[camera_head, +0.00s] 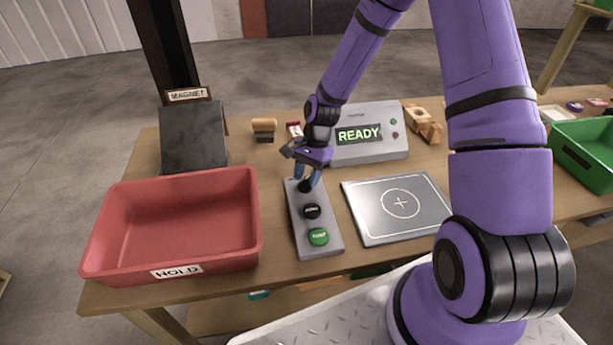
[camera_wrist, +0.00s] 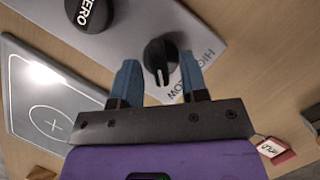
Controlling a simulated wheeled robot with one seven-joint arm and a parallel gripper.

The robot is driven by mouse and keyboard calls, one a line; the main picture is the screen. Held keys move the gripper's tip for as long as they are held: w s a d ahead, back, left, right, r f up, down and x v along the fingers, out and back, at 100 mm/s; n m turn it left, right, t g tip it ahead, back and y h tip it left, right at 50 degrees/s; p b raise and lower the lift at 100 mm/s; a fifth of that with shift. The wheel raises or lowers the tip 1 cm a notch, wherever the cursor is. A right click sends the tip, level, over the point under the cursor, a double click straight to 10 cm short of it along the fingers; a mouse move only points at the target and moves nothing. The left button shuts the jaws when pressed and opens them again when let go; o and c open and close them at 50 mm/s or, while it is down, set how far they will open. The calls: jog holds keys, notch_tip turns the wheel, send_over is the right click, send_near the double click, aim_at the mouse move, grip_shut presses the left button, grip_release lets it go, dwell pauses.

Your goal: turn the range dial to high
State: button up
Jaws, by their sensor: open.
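The range dial is a black knob (camera_wrist: 160,52) at the far end of a grey control panel (camera_head: 311,234). In the wrist view, HIGH and LOW are printed on the panel beside it, partly hidden by a finger. The dial also shows, mostly covered, in the head view (camera_head: 305,187). My gripper (camera_head: 306,178) is open and comes down over the dial. In the wrist view my two blue fingers (camera_wrist: 159,64) stand one on each side of the knob. I cannot tell whether either finger touches it. Its exact setting is unclear.
A black ZERO button (camera_head: 312,211) and a green button (camera_head: 318,237) sit nearer on the same panel. A red HOLD bin (camera_head: 103,230) stands left, a grey plate (camera_head: 372,222) right. A display reading READY (camera_head: 375,150) is behind. A green bin (camera_head: 565,152) is far right.

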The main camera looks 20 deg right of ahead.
jog(key=shift+f, duration=0.2)
grip_shut()
